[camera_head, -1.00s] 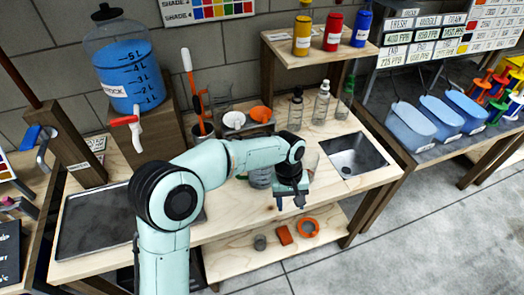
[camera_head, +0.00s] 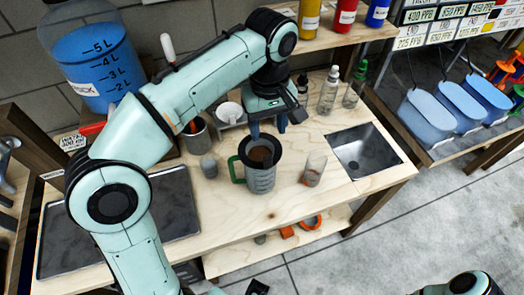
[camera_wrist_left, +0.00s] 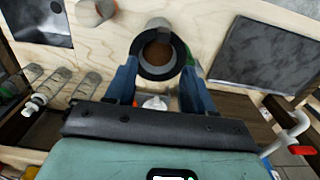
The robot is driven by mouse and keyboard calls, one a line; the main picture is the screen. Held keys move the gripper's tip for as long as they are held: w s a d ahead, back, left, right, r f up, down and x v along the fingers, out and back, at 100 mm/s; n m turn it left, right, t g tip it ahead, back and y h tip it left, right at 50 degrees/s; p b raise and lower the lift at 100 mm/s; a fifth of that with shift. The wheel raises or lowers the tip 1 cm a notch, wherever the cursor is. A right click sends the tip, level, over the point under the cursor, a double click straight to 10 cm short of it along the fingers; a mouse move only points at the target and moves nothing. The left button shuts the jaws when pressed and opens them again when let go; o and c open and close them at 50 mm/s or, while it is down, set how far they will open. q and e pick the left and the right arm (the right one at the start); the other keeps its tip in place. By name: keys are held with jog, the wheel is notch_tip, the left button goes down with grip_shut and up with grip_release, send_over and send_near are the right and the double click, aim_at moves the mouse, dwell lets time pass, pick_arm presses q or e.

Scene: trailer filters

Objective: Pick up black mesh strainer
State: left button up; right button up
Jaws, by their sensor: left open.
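A pitcher (camera_head: 260,181) with a green handle stands upright on the wooden bench. A dark round rim with brown inside fills its mouth; this looks like the black mesh strainer (camera_head: 262,146), though the mesh is too small to make out. In the left wrist view the strainer (camera_wrist_left: 158,74) shows as a black ring around a brown centre, ahead of the fingers. My left gripper (camera_head: 268,127) is open and empty, just behind and above the pitcher's mouth, its fingers (camera_wrist_left: 159,70) pointing down towards it. My right gripper is out of view; only part of that arm shows at bottom right.
Bottles (camera_head: 328,93) stand behind, near the sink (camera_head: 364,153). A dark tray (camera_head: 70,238) lies at left. The bench front is clear.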

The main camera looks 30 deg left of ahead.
pick_arm(q)
jog(key=b, duration=0.1)
send_over(266, 156)
jog(key=f, duration=0.4)
jog(key=shift+w+a+f, duration=0.1)
jog(key=shift+w+f, duration=0.2)
jog(key=shift+f, duration=0.05)
jog(key=shift+w+f, duration=0.1)
jog(key=shift+f, duration=0.35)
jog(key=f, duration=0.2)
jog(key=f+b, duration=0.1)
jog(key=f, duration=0.2)
jog(key=shift+s, duration=0.2)
jog(key=shift+r, duration=0.1)
grip_shut()
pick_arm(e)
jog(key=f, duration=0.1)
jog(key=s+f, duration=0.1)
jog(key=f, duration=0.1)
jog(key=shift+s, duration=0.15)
